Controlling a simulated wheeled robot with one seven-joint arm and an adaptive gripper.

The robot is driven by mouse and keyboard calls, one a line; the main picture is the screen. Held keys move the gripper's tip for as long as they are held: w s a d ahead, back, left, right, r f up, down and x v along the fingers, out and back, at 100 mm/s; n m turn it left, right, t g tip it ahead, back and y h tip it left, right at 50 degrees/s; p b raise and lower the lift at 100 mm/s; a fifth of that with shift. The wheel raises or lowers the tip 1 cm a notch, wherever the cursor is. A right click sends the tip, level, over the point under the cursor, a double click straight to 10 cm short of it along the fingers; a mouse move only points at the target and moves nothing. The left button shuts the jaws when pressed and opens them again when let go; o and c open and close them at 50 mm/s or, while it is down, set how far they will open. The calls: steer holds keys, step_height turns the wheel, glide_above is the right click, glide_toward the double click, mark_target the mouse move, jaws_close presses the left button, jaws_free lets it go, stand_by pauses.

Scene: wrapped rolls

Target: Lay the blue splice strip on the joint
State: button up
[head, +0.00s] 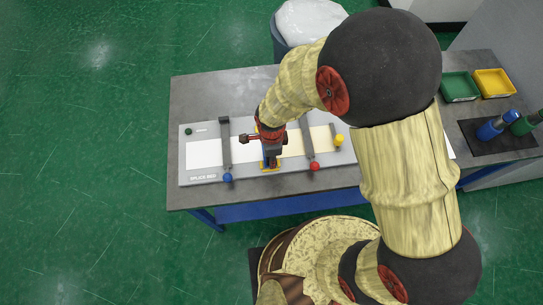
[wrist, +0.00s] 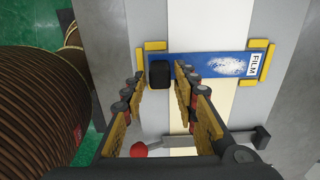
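The blue splice strip (wrist: 205,66), with a white speckled patch and a FILM label, lies crosswise over the film on the splice bed (head: 200,178), between yellow corner brackets (wrist: 258,45). A black block (wrist: 160,75) stands on its left part in the wrist view. White film (head: 204,154) lies on one side of the strip, cream film (head: 320,140) on the other; the strip hides the joint itself. My gripper (wrist: 160,80) is open, its fingertips on either side of the black block with gaps visible. In the head view my gripper (head: 270,160) is low over the bed's front middle.
Clamp bars with a blue knob (head: 227,178) and a red knob (head: 315,166) flank my gripper. A yellow knob (head: 339,140) is farther right. Green (head: 459,86) and yellow (head: 493,82) trays and wrapped rolls (head: 495,126) sit at the table's right.

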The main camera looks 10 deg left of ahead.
steer(key=shift+o, duration=1.1)
step_height(320, 180, up, 12)
stand_by(0.5)
